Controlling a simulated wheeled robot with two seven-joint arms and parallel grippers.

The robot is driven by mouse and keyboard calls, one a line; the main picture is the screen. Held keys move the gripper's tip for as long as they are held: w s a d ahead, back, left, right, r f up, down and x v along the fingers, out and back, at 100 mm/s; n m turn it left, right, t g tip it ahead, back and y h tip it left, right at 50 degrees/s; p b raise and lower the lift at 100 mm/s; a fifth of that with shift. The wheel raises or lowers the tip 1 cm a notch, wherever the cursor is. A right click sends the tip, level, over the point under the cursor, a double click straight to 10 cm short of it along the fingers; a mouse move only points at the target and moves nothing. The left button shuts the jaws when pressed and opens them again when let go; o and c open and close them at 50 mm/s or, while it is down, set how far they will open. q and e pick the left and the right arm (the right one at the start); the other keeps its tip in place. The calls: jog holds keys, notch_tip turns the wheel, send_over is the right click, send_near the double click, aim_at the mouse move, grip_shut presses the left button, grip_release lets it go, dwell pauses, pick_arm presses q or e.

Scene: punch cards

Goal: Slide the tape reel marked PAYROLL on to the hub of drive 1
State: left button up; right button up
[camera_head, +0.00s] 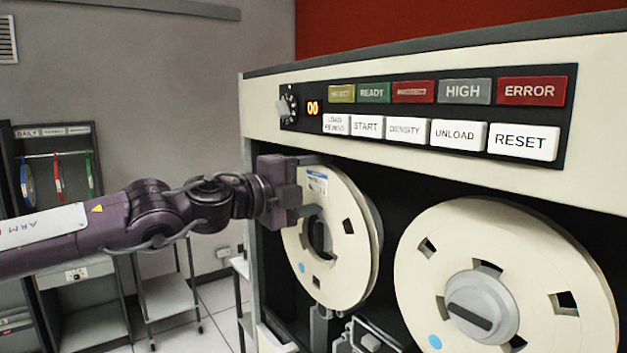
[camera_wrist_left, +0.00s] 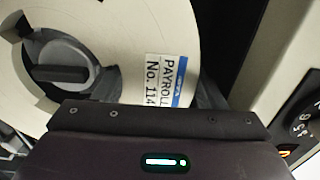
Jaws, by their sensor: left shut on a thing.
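The PAYROLL tape reel (camera_head: 345,255) is cream with a blue-and-white label and stands upright at the left bay of the drive. Its label reads PAYROLL No. 114 in the left wrist view (camera_wrist_left: 163,80). My left gripper (camera_head: 300,185) is shut on the reel's upper-left rim; its fingertips are partly hidden. The grey hub (camera_wrist_left: 65,62) with a dark bar shows through the reel's centre hole, with a dark gap on one side. I cannot tell whether the reel is around the hub or just in front. My right gripper is out of view.
A second cream reel (camera_head: 560,260) sits on the right grey hub (camera_head: 481,307). Above are a control panel (camera_head: 430,110) with buttons and a knob. A rack (camera_head: 60,165) with several coloured reels and a small trolley (camera_head: 168,298) stand at left.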

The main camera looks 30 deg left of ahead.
pick_arm(q)
jog(key=shift+w+d+r+p, duration=0.2)
jog(key=shift+w+p, duration=0.4)
jog(key=shift+p, duration=0.35)
jog(key=shift+x, duration=0.9)
jog(key=o, duration=1.5)
jog(key=shift+d+f, duration=0.1)
jog(key=shift+c, duration=0.2)
jog(key=shift+f, duration=0.15)
jog(key=shift+c, duration=1.3)
